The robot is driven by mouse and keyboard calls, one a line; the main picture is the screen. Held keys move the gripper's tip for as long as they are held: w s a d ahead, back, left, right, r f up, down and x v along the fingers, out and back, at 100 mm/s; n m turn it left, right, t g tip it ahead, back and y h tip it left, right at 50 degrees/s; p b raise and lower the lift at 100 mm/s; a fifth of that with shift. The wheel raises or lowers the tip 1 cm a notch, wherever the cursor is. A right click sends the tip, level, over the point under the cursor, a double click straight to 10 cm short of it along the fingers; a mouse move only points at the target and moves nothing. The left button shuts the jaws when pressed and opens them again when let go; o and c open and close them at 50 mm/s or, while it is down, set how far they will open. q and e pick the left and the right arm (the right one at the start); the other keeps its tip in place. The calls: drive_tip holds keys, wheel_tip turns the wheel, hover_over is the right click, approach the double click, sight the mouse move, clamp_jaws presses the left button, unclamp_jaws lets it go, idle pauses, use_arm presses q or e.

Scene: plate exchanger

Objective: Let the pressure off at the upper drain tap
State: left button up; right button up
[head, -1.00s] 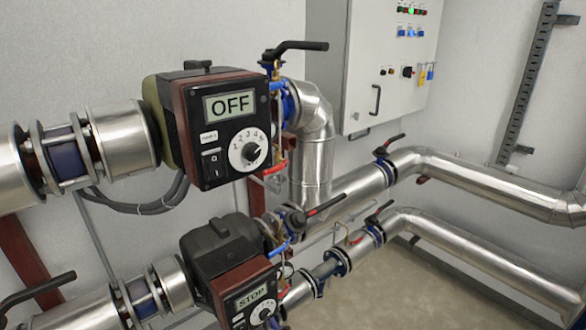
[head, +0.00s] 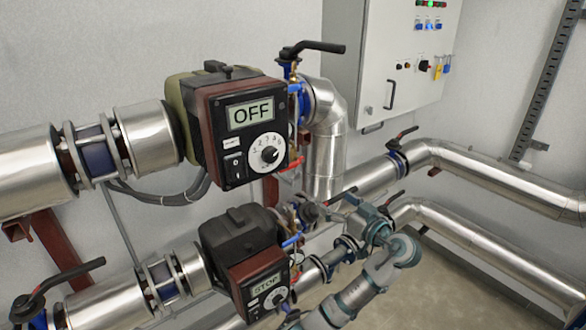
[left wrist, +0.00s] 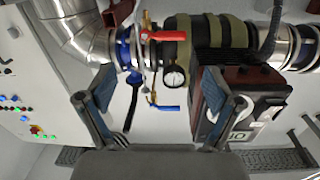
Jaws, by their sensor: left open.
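On the upper pump, a small tap with a red lever (head: 290,168) sits at the lower right of the black front; I take it as the upper drain tap. The left wrist view, which is upside down, shows a red lever (left wrist: 160,36) on thin brass pipework, with a round gauge (left wrist: 175,78) and a blue lever (left wrist: 168,108). My left gripper (head: 335,207) is below and right of the red lever, apart from it. Its fingers (left wrist: 155,100) are spread, with nothing held. My right gripper is not in view.
The upper pump (head: 251,115) reads OFF; the lower pump (head: 266,284) reads STOP. A black lever (head: 315,48) tops the upper valve. A silver elbow pipe (head: 326,120) stands close right of the taps. A grey cabinet (head: 385,55) hangs behind. Lower pipes run near my arm.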

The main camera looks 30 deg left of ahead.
sight(293, 167)
use_arm(q)
drive_tip(key=w+a+r+p, duration=0.1)
drive_tip(key=w+a+p, duration=0.1)
drive_tip(key=a, duration=0.6)
drive_tip(key=w+a+r+n+p, duration=0.1)
drive_tip(key=w+a+r+p, duration=0.1)
drive_tip(key=a, duration=0.6)
drive_tip(key=shift+w+a+n+g, duration=0.2)
drive_tip(key=shift+w+n+g, duration=0.15)
drive_tip(key=shift+w, duration=0.3)
drive_tip(key=shift+d, duration=0.1)
drive_tip(key=c, duration=0.8)
drive_tip(key=shift+s+d+r, duration=0.15)
drive_tip(key=shift+r, duration=0.05)
drive_tip(key=c, duration=0.9)
